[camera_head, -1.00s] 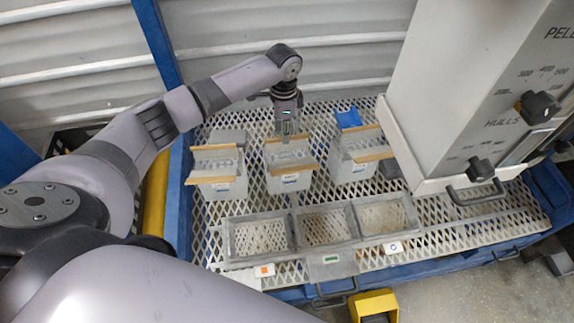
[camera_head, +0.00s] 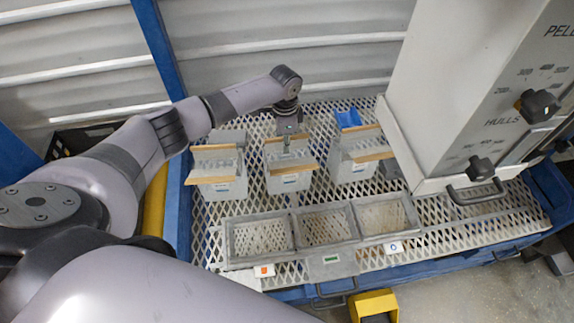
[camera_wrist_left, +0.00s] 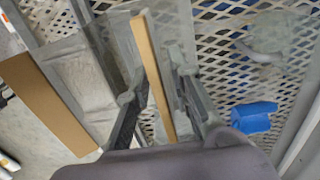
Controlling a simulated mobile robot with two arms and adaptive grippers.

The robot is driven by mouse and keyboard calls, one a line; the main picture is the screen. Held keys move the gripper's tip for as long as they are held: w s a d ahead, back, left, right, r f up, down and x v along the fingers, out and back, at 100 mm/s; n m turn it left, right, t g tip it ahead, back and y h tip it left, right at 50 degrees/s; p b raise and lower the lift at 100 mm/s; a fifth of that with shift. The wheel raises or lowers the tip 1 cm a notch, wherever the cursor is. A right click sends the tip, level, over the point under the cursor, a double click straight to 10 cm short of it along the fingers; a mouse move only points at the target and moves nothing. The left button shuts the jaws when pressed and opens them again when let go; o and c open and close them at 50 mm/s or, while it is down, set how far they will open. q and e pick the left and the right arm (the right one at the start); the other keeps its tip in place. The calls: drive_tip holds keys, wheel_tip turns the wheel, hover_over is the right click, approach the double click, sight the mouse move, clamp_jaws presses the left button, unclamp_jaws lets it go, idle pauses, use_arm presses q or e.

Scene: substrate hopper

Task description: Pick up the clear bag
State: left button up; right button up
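My left gripper (camera_head: 287,148) is above the back of the middle box. In the left wrist view its two fingers are apart (camera_wrist_left: 165,115), with a brown flap (camera_wrist_left: 155,75) showing between them; I cannot tell whether they touch it. My right gripper is not in view.
A grey three-compartment tray (camera_head: 294,214) lies in front of the boxes on the mesh table (camera_head: 460,222). A large white hopper (camera_head: 440,110) with knobs and a handle stands close on the right. A blue object (camera_head: 348,118) lies behind the right box.

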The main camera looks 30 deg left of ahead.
use_arm(q)
clamp_jaws()
drive_tip(key=shift+r, duration=0.15)
idle(0.4)
